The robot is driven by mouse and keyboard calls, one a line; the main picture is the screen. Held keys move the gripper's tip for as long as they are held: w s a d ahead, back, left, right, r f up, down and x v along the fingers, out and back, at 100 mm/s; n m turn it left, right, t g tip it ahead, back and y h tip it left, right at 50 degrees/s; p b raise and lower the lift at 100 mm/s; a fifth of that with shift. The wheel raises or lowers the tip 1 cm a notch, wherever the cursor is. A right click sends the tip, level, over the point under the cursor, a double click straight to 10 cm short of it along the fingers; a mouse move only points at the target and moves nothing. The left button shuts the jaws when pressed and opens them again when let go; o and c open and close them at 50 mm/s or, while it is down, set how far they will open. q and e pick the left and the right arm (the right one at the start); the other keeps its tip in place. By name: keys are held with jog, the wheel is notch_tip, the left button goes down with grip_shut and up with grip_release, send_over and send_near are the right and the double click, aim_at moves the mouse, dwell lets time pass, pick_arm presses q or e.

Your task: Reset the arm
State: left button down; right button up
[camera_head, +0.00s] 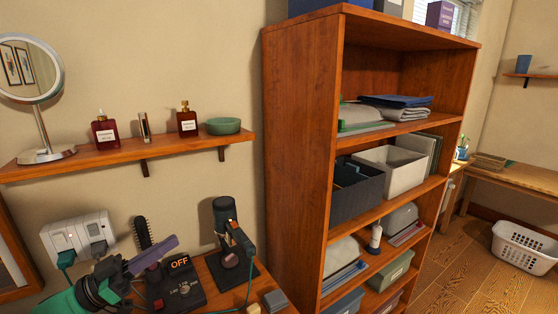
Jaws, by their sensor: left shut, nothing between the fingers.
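My left arm comes in at the bottom left corner, green and black. My left gripper (167,245) points right, its purple-grey fingers together with nothing between them. It is in front of the wall, and beside a black hair brush and above a dark unit with an orange OFF display in the picture. I cannot tell whether it touches either. My right gripper is not in view.
Near the gripper are the brush (143,230), the OFF unit (181,284), a dark stand (226,232) and a wall socket (78,236). A wall shelf (100,156) holds a mirror, bottles and a green bowl. A tall wooden bookcase (293,150) stands to the right; floor shows beyond.

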pick_arm(q)
jog(key=d+f+n+t+y, duration=0.1)
jog(key=d+f+n+y, duration=0.2)
jog(key=f+y, duration=0.45)
jog(key=d+f+n+y, duration=0.3)
jog(key=f+n+y, duration=0.15)
jog(key=f, duration=0.65)
jog(key=s+a+f+n+g+y, duration=0.1)
jog(key=s+a+f+g+y, duration=0.3)
jog(key=s, duration=0.6)
jog(key=s+a+f+n+g+y, duration=0.1)
jog(key=s+a+f+g+y, duration=0.1)
jog(key=s+f+g, duration=0.55)
notch_tip(320, 180, down, 25)
jog(key=s+b, duration=0.3)
jog(key=b, duration=0.2)
jog(key=s+a+f+b, duration=0.3)
jog(key=s+f+b, duration=0.2)
jog(key=s+f, duration=1.2)
notch_tip(320, 180, down, 5)
jog(key=shift+s+r+m, duration=0.2)
jog(key=shift+s+m, duration=0.05)
jog(key=shift+m, duration=0.1)
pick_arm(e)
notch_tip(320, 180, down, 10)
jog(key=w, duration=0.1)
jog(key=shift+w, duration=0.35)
